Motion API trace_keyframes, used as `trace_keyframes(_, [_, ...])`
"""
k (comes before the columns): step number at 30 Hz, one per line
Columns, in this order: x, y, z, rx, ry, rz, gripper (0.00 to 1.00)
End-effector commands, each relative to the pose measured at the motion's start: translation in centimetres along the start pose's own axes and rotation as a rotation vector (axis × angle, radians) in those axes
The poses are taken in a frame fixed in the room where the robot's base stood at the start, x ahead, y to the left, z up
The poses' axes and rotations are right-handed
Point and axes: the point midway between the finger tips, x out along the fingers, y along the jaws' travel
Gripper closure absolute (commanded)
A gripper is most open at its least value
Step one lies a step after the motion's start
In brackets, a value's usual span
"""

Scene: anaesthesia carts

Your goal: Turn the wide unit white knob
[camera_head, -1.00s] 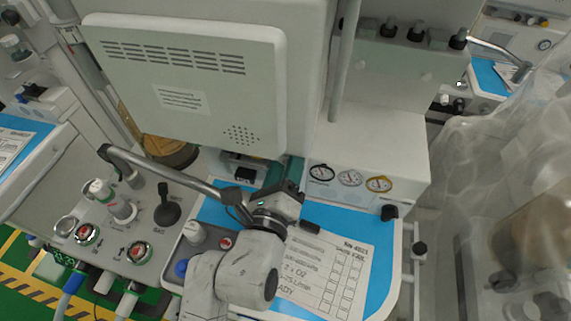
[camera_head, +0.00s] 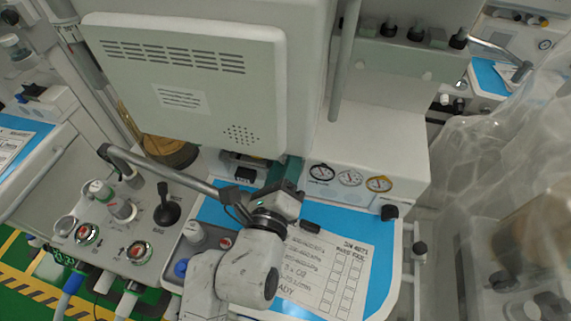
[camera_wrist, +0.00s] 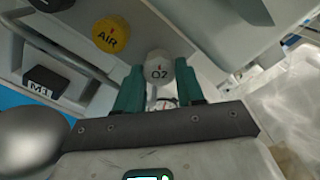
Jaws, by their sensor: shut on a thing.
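The white knob (camera_wrist: 158,67), marked O2, sits between the teal fingertips of my gripper (camera_wrist: 159,84) in the wrist view. My gripper is shut on the knob, one finger on each side. In the head view my gripper (camera_head: 290,172) reaches in at the front of the wide unit (camera_head: 372,150), below the back of a grey screen. There the knob is hidden behind my gripper and wrist.
A yellow AIR knob (camera_wrist: 111,35) sits close to the left of the white knob in the wrist view. A dark block (camera_wrist: 47,84) is further left. In the head view, a blue worktop (camera_head: 385,265) with a paper form (camera_head: 325,270) lies below, and gauges (camera_head: 350,178) are to the right.

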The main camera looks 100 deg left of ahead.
Motion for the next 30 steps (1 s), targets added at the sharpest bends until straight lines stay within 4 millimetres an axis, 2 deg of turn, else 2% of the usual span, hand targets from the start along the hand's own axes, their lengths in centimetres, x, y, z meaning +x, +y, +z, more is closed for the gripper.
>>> trace_keyframes(8, [-0.01, 0.08, -0.01, -0.158, -0.001, 0.0, 0.93])
trace_keyframes(30, [-0.01, -0.02, 0.06, -0.853, 0.0, 0.002, 0.93])
